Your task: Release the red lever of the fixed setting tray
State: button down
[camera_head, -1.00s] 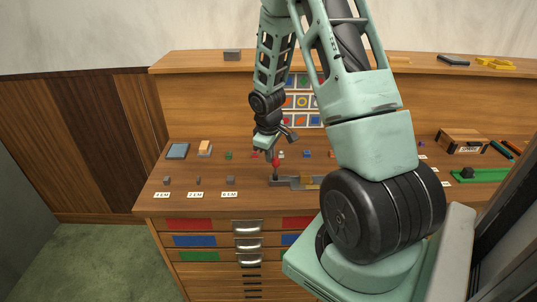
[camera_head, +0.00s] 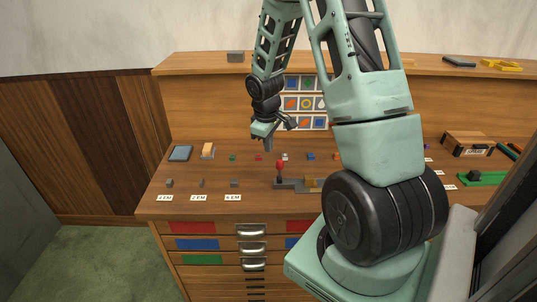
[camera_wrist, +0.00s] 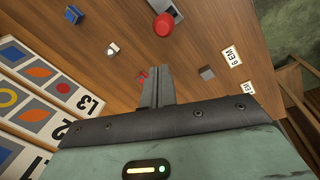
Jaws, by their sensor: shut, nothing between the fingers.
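The setting tray (camera_head: 300,185) is a low grey fixture on the bench top, with a tan block at its right end. Its lever stands roughly upright at the left end, topped by a red knob (camera_head: 280,164). In the wrist view the red knob (camera_wrist: 164,24) shows beyond the fingertips, at the top. My gripper (camera_head: 268,148) points down, above and slightly left of the knob, apart from it. In the wrist view my gripper (camera_wrist: 158,70) has its two fingers together with nothing between them. My arm may hide part of the tray's right side.
Small grey blocks stand by printed labels (camera_head: 233,198) at the front left. Small coloured pieces lie behind the tray, including a blue block (camera_head: 311,156). A picture card board (camera_head: 307,103) stands at the back. A box (camera_head: 467,143) and green tray (camera_head: 485,179) are at right.

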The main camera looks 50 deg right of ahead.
jog(key=shift+s+r+b, duration=0.1)
jog(key=shift+s+r, duration=0.15)
jog(key=shift+r, duration=0.65)
jog(key=shift+s+r+b, duration=0.1)
jog(key=shift+s+r, duration=0.15)
jog(key=shift+r, duration=0.65)
jog(key=shift+s+r+b, duration=0.1)
jog(key=shift+s+r, duration=0.15)
jog(key=shift+r, duration=0.65)
